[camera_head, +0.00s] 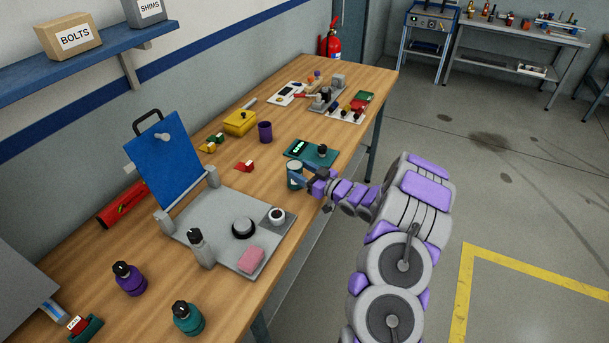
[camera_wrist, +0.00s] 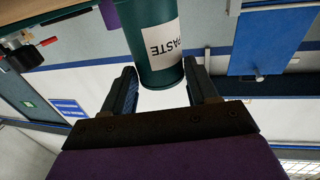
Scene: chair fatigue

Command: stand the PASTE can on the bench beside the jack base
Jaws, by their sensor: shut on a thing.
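The PASTE can (camera_head: 294,176) is a dark green cylinder with a white label, near the front edge of the wooden bench (camera_head: 215,178). My gripper (camera_head: 306,179) reaches in from the right and is shut on the can. In the wrist view the PASTE can (camera_wrist: 152,35) sits between the two fingers of my gripper (camera_wrist: 160,78), its label upside down in the picture. I cannot tell whether its bottom touches the bench. I cannot make out for sure which thing is the jack base.
A grey plate (camera_head: 190,235) with a blue upright panel (camera_head: 165,160) stands left of the can. A teal scale (camera_head: 311,153) is just behind it. A purple cup (camera_head: 265,132) and a red-and-white piece (camera_head: 244,166) are further back. Bare wood lies between.

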